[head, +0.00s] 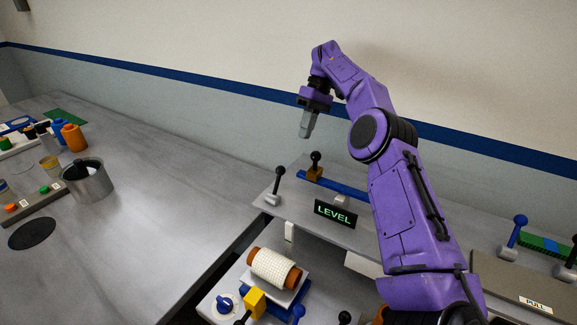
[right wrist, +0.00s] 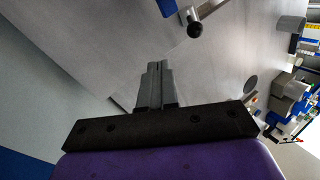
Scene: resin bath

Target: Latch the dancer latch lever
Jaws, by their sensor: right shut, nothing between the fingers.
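My right gripper (head: 305,134) is shut and empty, raised in the air above the back of the bench, pointing down. Its closed fingers also show in the right wrist view (right wrist: 156,68). No label shows which one is the dancer latch lever. In the wrist view a black-knobbed lever (right wrist: 194,28) lies ahead of the fingers, apart from them. My left gripper is out of view.
A lit LEVEL sign (head: 335,213) stands before the levers. A roll of white mesh (head: 274,268) sits in front, near a blue knob (head: 225,303). A blue-knobbed lever (head: 515,234) is at the right. A metal pot (head: 88,182) stands on the left bench, which has clear room.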

